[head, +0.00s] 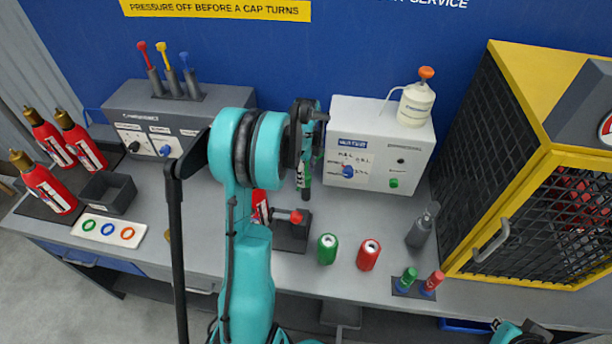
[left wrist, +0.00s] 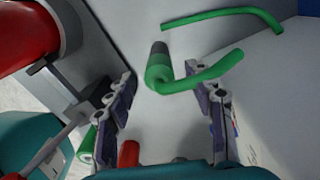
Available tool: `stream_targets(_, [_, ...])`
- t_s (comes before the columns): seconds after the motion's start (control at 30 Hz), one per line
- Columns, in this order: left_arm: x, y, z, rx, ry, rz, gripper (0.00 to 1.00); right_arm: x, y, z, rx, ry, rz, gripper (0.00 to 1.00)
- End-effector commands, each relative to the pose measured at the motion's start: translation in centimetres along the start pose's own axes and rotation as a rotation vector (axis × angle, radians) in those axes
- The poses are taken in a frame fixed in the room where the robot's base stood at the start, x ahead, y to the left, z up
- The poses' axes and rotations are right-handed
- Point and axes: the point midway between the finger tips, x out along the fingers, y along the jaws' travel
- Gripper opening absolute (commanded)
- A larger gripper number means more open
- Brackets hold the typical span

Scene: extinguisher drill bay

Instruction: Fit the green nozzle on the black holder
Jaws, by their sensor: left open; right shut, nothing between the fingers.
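A green nozzle piece (left wrist: 158,75) with a dark end and a curved green arm lies ahead of my left gripper's (left wrist: 165,95) parted fingers in the left wrist view. Neither finger visibly touches it. Whether the dark end is a holder or part of the nozzle is unclear. A small black stand (head: 400,291) bears a green piece (head: 409,279) and a red piece (head: 432,282). My right gripper (head: 498,325) is shut at bottom right.
A red cylinder (left wrist: 30,30) is close to my left fingers. A yellow-framed cage (head: 500,180) bounds the right.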

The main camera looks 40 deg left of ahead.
Motion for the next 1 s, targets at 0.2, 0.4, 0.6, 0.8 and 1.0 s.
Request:
stream_targets(0.2, [-4.8,0.1,0.0,0.0,0.0,0.0,0.53,0.0,0.0,0.0,0.0,0.0,0.0,0.0])
stream_targets(0.4, [-8.6,0.0,0.0,0.0,0.0,0.0,0.53,0.0,0.0,0.0,0.0,0.0,0.0,0.0])
stream_targets(0.6, [-10.3,0.0,0.0,0.0,0.0,0.0,0.53,0.0,0.0,0.0,0.0,0.0,0.0,0.0])
stream_targets(0.8, [-10.5,0.0,0.0,0.0,0.0,0.0,0.53,0.0,0.0,0.0,0.0,0.0,0.0,0.0])
stream_targets(1.0, [-10.5,0.0,0.0,0.0,0.0,0.0,0.53,0.0,0.0,0.0,0.0,0.0,0.0,0.0])
